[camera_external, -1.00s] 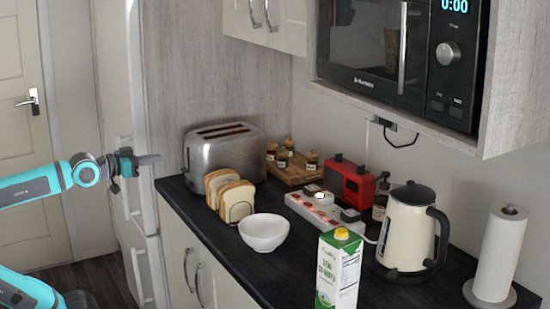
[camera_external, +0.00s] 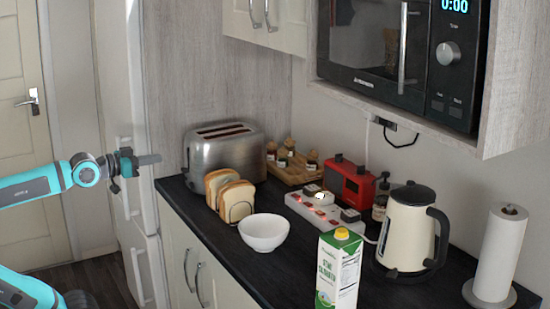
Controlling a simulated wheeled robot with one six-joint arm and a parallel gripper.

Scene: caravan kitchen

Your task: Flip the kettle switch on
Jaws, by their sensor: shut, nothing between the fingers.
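The cream kettle (camera_external: 405,232) with a dark lid and handle stands upright at the right part of the counter. Its handle faces right. A small dark lever (camera_external: 392,273) shows low on its front, but its setting is too small to tell. My gripper (camera_external: 157,159) is at the left, in front of the fridge and well away from the kettle. It points right, and its fingers are shut and empty.
On the dark counter (camera_external: 300,270), a milk carton (camera_external: 338,270) stands in front-left of the kettle. A white bowl (camera_external: 263,232), bread slices (camera_external: 229,196), a toaster (camera_external: 224,152) and a power strip (camera_external: 313,212) are further left. A paper towel roll (camera_external: 500,255) stands right. The microwave (camera_external: 390,50) hangs above.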

